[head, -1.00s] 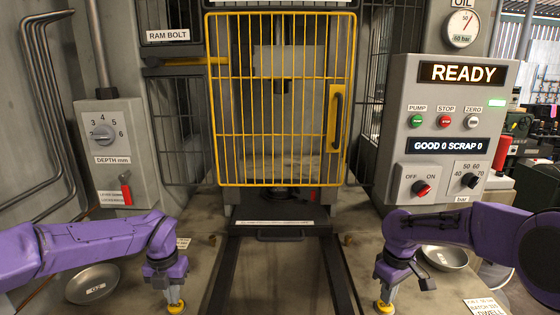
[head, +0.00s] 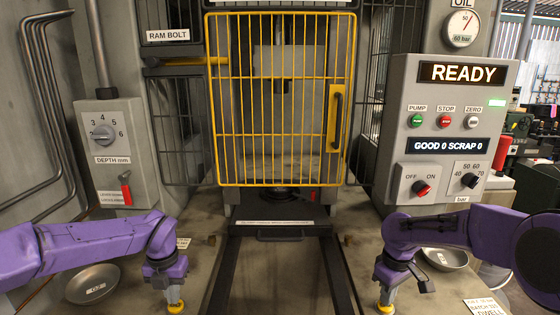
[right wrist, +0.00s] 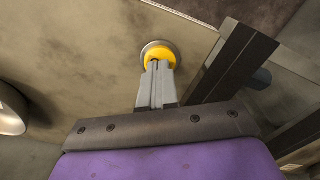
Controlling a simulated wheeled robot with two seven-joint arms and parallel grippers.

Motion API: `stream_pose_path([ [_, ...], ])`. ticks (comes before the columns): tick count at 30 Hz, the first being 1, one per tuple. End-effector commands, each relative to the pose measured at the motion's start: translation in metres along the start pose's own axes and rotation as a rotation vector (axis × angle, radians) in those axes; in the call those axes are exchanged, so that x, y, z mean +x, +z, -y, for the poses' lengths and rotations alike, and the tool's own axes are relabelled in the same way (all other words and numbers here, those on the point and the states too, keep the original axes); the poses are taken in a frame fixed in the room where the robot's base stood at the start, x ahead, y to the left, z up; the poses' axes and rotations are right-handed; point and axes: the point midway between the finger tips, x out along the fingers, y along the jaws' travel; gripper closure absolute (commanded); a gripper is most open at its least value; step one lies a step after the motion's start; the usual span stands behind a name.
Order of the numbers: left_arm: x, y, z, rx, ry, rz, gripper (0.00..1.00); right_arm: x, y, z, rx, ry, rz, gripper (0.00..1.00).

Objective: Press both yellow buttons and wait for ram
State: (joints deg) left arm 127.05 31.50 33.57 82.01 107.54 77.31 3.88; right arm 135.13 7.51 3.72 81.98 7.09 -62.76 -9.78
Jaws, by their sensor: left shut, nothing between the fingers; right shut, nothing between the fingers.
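My left gripper (head: 175,294) is shut and empty. It points straight down onto a yellow button (head: 176,308) on the bench at the lower left. My right gripper (head: 386,294) is also shut and empty, its fingertips at the other yellow button (head: 385,309) at the lower right. In the right wrist view the shut fingers (right wrist: 154,66) end on the yellow button (right wrist: 161,51), which has a metal collar; the tips appear to touch it. The ram (head: 282,86) hangs behind the yellow barred guard (head: 270,134), which is closed. How far the buttons are pressed I cannot tell.
The control panel (head: 447,128) on the right reads READY and GOOD 0 SCRAP 0. A depth dial (head: 104,134) is on the left. Metal bowls stand beside each arm, left (head: 92,284) and right (head: 446,258). Dark rails (head: 338,275) run down the middle between the grippers.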

Motion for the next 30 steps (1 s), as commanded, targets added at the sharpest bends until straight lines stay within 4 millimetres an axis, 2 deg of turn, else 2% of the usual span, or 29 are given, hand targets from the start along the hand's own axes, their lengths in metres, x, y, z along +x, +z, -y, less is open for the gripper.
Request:
stream_pose_path([
  [19, 0.000, 0.000, 0.000, 0.000, 0.000, 0.000, 1.00, 0.010, 0.000, 0.000, 0.000, 0.000, 0.001, 1.00],
  [30, 0.000, 0.000, 0.000, 0.000, 0.000, 0.000, 1.00, -0.002, 0.000, 0.000, -0.001, 0.001, -0.001, 1.00],
])
